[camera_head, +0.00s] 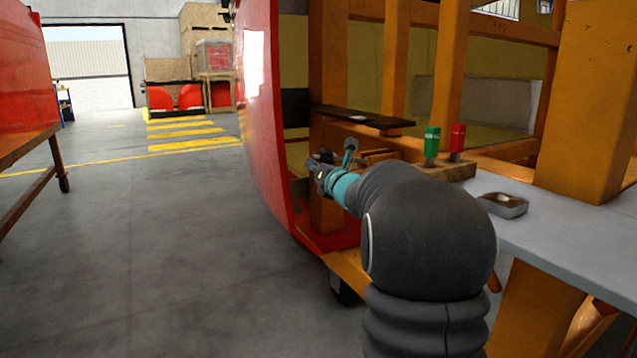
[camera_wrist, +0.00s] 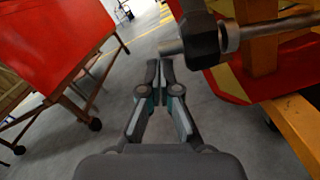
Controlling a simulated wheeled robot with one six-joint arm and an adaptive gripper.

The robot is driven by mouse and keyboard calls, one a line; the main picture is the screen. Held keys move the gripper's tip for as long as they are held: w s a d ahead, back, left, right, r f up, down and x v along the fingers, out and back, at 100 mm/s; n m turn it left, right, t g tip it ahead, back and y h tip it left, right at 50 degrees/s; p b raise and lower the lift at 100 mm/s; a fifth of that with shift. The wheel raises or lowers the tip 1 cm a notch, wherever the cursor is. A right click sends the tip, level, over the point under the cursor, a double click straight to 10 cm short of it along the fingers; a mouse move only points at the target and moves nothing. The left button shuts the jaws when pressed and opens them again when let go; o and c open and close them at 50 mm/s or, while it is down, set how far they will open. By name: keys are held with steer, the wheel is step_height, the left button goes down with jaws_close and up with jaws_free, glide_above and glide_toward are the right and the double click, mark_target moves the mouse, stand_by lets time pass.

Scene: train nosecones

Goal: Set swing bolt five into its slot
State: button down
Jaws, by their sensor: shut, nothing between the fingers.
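A swing bolt (camera_wrist: 205,40) with a dark hexagonal nut and a grey metal shank shows large at the top right of the wrist view, lying across the picture. No number shows on it, so I cannot tell whether it is bolt five. My gripper (camera_wrist: 160,65) is shut and empty, its fingertips just left of and below the nut in the picture, apparently apart from it. In the head view my gripper (camera_head: 319,168) is small, beside the red nosecone (camera_head: 268,120) rim and the orange frame. I cannot make out a slot.
A dark flat bar (camera_head: 360,117) lies across the orange frame (camera_head: 330,70). Open floor (camera_head: 150,250) lies left.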

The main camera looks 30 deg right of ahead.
step_height(320, 180, down, 4)
steer(key=a+b, duration=0.2)
steer(key=b, duration=0.5)
steer(key=s, duration=2.1)
steer(key=shift+d+f, duration=0.25)
steer(key=shift+d, duration=0.15)
steer(key=shift+w, duration=0.1)
